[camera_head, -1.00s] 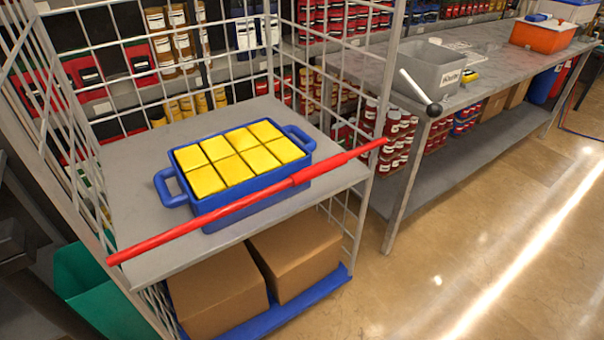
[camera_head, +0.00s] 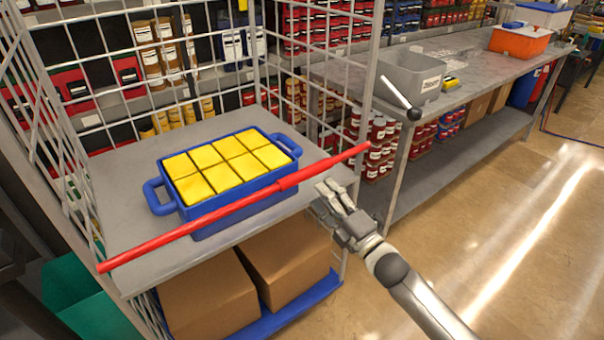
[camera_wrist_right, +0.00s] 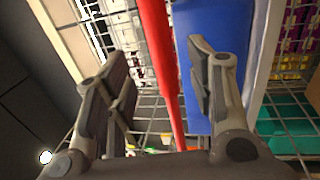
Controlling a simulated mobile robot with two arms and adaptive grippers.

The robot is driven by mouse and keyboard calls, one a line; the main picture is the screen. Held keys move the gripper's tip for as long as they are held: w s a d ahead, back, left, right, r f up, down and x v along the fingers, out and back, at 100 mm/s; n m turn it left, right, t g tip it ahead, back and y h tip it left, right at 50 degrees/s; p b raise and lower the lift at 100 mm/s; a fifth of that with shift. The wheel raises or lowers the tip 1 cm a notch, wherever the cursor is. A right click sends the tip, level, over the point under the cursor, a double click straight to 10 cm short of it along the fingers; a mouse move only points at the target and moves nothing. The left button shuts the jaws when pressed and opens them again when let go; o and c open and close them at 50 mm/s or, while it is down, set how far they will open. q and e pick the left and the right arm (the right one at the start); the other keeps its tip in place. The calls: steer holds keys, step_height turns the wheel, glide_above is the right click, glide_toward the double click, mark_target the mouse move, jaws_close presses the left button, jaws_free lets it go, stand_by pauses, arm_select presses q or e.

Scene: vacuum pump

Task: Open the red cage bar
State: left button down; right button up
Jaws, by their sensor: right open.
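The red cage bar (camera_head: 240,203) lies across the front of the wire cage (camera_head: 318,118), in front of the blue crate (camera_head: 240,211). Its left end is lower in the picture than its right end. My right gripper (camera_head: 328,192) is open and empty, just below the right part of the bar in the head view. In the right wrist view, the bar (camera_wrist_right: 160,60) shows between the spread fingers of my right gripper (camera_wrist_right: 160,85), with no visible contact. My left gripper is not in view.
The crate holds several yellow blocks (camera_head: 221,176) on the cage's grey shelf (camera_head: 128,185). Cardboard boxes (camera_head: 205,297) sit below. A grey workbench (camera_head: 450,100) with a grey bin (camera_head: 410,79) stands to the right. The floor (camera_head: 490,225) at the right is clear.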

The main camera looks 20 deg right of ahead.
mark_target(308, 178)
steer(key=x, duration=0.8)
steer(key=shift+w+a+p, duration=0.15)
steer(key=shift+w+p, duration=0.2)
steer(key=shift+p, duration=0.05)
steer(key=shift+c, duration=0.2)
jaws_close()
